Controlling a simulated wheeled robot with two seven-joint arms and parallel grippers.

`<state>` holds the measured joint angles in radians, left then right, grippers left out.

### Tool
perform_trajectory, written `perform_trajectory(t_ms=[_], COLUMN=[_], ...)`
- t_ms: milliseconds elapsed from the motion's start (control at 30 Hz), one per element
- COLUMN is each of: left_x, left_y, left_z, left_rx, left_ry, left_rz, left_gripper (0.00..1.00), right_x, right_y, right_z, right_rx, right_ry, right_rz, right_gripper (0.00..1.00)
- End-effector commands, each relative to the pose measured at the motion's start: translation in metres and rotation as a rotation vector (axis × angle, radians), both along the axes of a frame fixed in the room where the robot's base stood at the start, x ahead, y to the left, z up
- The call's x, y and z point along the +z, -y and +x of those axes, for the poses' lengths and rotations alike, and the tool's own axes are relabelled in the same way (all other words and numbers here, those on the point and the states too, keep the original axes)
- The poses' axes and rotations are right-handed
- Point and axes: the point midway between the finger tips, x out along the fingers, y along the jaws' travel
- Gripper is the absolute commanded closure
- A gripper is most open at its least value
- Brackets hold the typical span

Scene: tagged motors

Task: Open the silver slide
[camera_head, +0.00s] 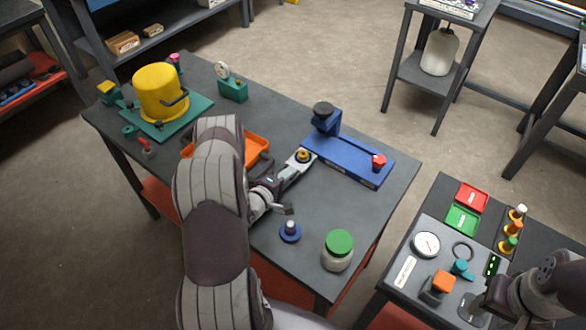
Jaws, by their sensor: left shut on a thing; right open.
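A long blue fixture (345,160) lies on the dark table, with a raised blue block and a dark round top at its far left end and a red knob (378,161) at its right end. A small silver piece with a brass-coloured knob (303,155) is at its left end; I take it to be the silver slide. My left gripper (298,163) reaches it from the lower left and is shut at the knob; its fingers partly hide the silver piece. My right gripper (478,308) is open over the right-hand table's panel, partly cut off by the frame.
A yellow pot (160,92) on a green plate and an orange tray (256,148) are left of the fixture. The right table has a gauge (426,244) and an orange block (442,281).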

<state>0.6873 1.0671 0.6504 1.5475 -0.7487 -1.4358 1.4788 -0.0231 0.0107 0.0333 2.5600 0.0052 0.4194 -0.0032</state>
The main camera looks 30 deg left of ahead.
Motion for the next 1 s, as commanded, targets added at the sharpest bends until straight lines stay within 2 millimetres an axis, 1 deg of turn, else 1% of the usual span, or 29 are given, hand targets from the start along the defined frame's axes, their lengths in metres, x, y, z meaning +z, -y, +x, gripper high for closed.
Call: perform_trajectory(t_ms=[167,200,233,500,600,667,767,1000], left_x=[-0.001,-0.001,-0.001,0.000,0.000,0.002,0.005,0.018], left_y=[0.000,0.000,0.000,0.000,-0.001,-0.002,-0.004,-0.009], left_z=[0.000,0.000,0.000,0.000,-0.004,-0.011,-0.029,-0.088], left_rx=[0.000,0.000,0.000,0.000,0.002,0.003,0.004,0.006], left_ry=[-0.001,-0.002,-0.002,-0.001,-0.001,-0.001,-0.002,-0.002], left_rz=[0.001,0.001,0.001,0.001,0.001,0.001,-0.001,0.000], left_gripper=[1.00,0.81,0.72,0.72,0.72,0.72,0.72,0.72], right_x=[-0.001,-0.001,-0.001,0.000,-0.001,-0.003,-0.005,-0.013], right_y=[0.000,0.000,0.000,0.000,0.000,0.000,0.000,0.000], right_z=[0.000,0.000,0.000,0.000,0.000,0.000,0.000,0.000], right_rx=[0.000,0.000,0.000,0.000,0.000,0.000,0.000,0.000], right_ry=[0.000,0.000,0.000,0.000,0.000,0.000,0.000,0.000], right_rz=[0.000,0.000,0.000,0.000,0.000,0.000,0.000,0.000], right_gripper=[0.54,0.54,0.54,0.54,0.54,0.54,0.54,0.54])
